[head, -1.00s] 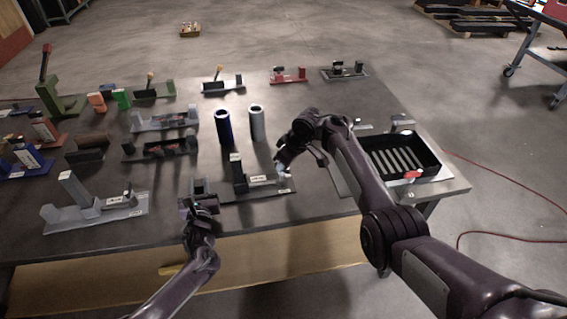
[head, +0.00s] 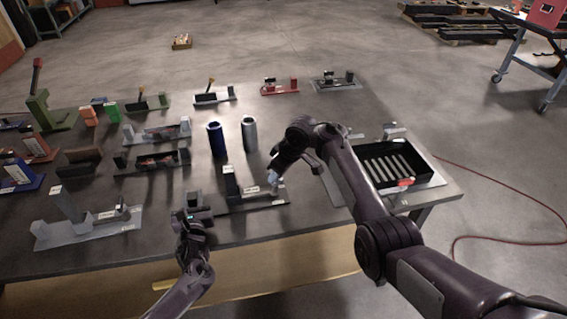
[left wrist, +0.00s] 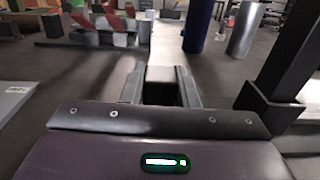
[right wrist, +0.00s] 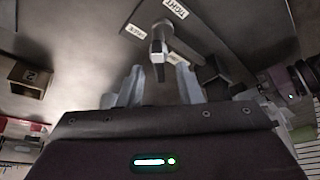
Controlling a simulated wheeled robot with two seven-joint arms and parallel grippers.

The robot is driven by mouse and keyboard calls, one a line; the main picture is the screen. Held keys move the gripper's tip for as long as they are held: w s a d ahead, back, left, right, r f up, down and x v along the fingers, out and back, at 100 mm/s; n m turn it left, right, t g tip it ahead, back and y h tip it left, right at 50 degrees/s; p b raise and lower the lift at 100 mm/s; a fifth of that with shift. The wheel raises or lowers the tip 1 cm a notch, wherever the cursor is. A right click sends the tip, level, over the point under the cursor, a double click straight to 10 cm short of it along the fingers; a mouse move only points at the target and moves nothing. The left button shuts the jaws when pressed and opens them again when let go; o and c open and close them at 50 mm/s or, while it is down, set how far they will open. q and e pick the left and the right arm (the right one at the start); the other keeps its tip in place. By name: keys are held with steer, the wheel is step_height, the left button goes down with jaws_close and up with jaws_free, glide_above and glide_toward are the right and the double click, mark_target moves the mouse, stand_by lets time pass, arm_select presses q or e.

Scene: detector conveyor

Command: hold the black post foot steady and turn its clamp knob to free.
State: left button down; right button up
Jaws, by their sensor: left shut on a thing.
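The black post foot (head: 240,207) lies near the table's front edge, with a dark upright post (head: 230,180) and white labels. My left gripper (head: 193,200) is shut at the foot's left end; in the left wrist view a dark block (left wrist: 160,94) sits between its fingers. My right gripper (head: 274,178) hangs over the foot's right end. In the right wrist view the clamp knob (right wrist: 158,52), with a dark lever, stands between the right fingers (right wrist: 157,85), which are apart with gaps on both sides. Labels reading TIGHT (right wrist: 176,8) and, apparently, FREE (right wrist: 131,31) lie beside it.
A blue cylinder (head: 216,140) and a grey cylinder (head: 249,134) stand behind the foot. A black slatted tray (head: 432,181) is at the right. A grey fixture (head: 90,230) lies at the left front. Several other fixtures fill the table's left and back.

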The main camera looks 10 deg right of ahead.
steer(key=v, duration=1.1)
